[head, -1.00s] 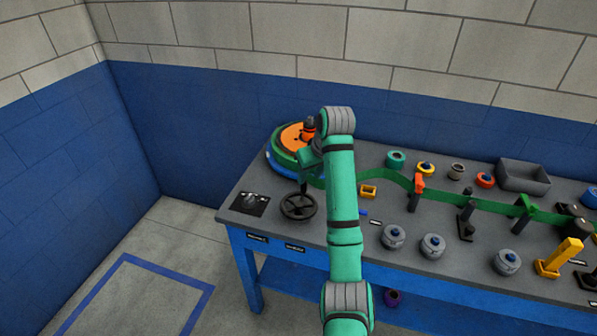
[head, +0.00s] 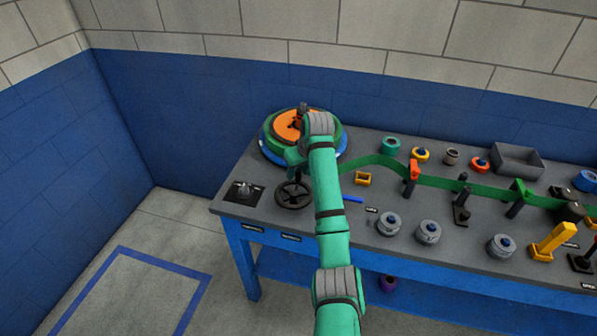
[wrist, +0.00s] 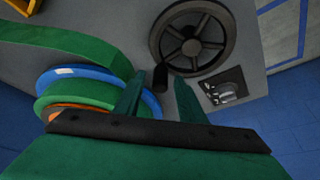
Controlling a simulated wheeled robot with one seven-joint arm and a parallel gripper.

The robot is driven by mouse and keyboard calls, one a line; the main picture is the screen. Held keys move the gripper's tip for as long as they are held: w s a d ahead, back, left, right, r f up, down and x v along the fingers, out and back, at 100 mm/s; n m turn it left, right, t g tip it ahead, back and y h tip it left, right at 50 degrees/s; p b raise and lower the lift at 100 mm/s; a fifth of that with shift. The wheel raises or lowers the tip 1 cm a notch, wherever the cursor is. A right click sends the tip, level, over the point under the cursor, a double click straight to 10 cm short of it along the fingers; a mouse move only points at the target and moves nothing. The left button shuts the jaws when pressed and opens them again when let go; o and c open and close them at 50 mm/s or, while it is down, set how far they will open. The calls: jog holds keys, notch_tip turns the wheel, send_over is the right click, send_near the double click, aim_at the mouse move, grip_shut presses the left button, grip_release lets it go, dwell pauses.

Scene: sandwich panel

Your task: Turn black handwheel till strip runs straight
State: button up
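The black handwheel (head: 294,195) lies flat at the left of the bench; it also shows in the wrist view (wrist: 192,38), with a short black handle (wrist: 160,76) at its rim. My gripper (wrist: 159,80) is open, its green fingers apart on either side of the handle, with visible gaps; I cannot tell whether they touch it. In the head view my gripper (head: 296,164) is partly hidden by my wrist, just behind the wheel. The green strip (head: 450,179) leaves the reel (head: 268,150) and bends noticeably near the orange guide (head: 414,168).
A control plate with a grey knob (head: 243,192) sits left of the wheel. Several grey rollers (head: 389,223) stand along the front.

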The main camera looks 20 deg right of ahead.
jog(key=shift+f, duration=0.1)
grip_shut()
dwell(0.3)
jog(key=m, duration=0.1)
jog(key=s+d+m+h, duration=0.1)
jog(key=m, duration=0.2)
jog(key=shift+s+d+m+h, duration=0.3)
jog(key=shift+m+h, duration=0.1)
jog(key=m, duration=0.1)
jog(key=s+m+h, duration=0.1)
jog(key=m, duration=0.1)
jog(key=shift+s+d, duration=0.2)
jog(key=shift+d, duration=0.15)
jog(key=shift+s+d+m+g+h, duration=0.1)
jog(key=shift+s+m+g+h, duration=0.2)
jog(key=shift+m, duration=0.45)
jog(key=shift+s+d+m+g+h, duration=0.1)
jog(key=shift+s+m+g+h, duration=0.2)
jog(key=shift+m, duration=0.45)
jog(key=shift+s, duration=0.1)
